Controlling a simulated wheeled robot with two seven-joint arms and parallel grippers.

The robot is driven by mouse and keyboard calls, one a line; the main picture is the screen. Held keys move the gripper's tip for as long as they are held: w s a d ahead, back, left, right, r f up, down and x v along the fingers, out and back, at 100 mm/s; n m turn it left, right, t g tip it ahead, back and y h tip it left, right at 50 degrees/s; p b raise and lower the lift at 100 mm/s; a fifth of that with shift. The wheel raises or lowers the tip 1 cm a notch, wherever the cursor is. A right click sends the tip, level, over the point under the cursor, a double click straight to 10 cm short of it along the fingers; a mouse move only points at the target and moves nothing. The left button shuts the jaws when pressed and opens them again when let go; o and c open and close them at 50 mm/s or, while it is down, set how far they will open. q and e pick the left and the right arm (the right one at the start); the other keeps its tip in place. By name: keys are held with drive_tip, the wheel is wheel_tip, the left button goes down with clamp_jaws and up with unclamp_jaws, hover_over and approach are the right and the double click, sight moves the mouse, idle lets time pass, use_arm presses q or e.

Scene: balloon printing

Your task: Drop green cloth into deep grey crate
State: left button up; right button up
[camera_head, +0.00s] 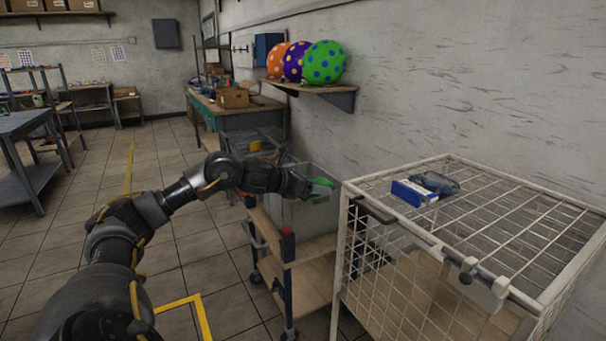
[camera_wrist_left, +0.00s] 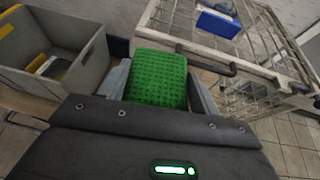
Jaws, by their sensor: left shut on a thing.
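My left gripper (camera_head: 312,188) is shut on the green cloth (camera_head: 322,182), which bulges out between its fingers. In the left wrist view the cloth (camera_wrist_left: 158,78) is a textured green bundle between the two grey fingers. A deep grey crate (camera_head: 302,214) stands on the wooden-topped trolley, just beneath and behind the gripper in the head view. In the left wrist view a grey open crate (camera_wrist_left: 88,72) lies to the left of the cloth, with yellow and pale items inside. My right gripper is not in view.
A white wire cage (camera_head: 520,225) stands to the right, with a blue box (camera_head: 413,193) and dark glasses (camera_head: 437,182) on top. The trolley (camera_head: 315,250) has red-capped posts. A wall shelf (camera_head: 322,91) holds three spotted balloons. Open tiled floor lies left.

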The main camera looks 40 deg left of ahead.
use_arm(q)
drive_tip(key=w+a+f+n+y, duration=0.3)
drive_tip(key=a+f+n+y, duration=0.3)
drive_tip(key=f, duration=0.6)
drive_tip(key=s+a+f+n+g+y, duration=0.3)
drive_tip(key=s+a+n+y, duration=0.15)
drive_tip(key=a, duration=0.35)
drive_tip(key=s+a+f+n+g+y, duration=0.3)
drive_tip(key=s+a, duration=0.3)
drive_tip(key=a, duration=0.1)
drive_tip(key=w+d+r+m+t+h, duration=0.1)
drive_tip(key=w+d+r+m+h, duration=0.1)
drive_tip(key=d, duration=0.8)
drive_tip(key=w+d+r+m+t+h, duration=0.1)
drive_tip(key=w+d+r+m+t, duration=0.1)
drive_tip(key=d, duration=0.9)
drive_tip(key=w+d+r+m+t+h, duration=0.1)
drive_tip(key=d+r+m+h, duration=0.1)
drive_tip(key=d, duration=0.8)
drive_tip(key=s+d+r+m+t+h, duration=0.1)
drive_tip(key=d+r+m+h, duration=0.1)
drive_tip(key=d+r, duration=0.3)
drive_tip(key=s+d+r+m+t+h, duration=0.1)
drive_tip(key=d+r, duration=0.5)
drive_tip(key=d, duration=0.7)
drive_tip(key=s+m+h, duration=0.1)
drive_tip(key=m+h, duration=0.1)
drive_tip(key=h, duration=0.1)
drive_tip(key=shift+s+d, duration=0.15)
drive_tip(key=shift+d, duration=0.15)
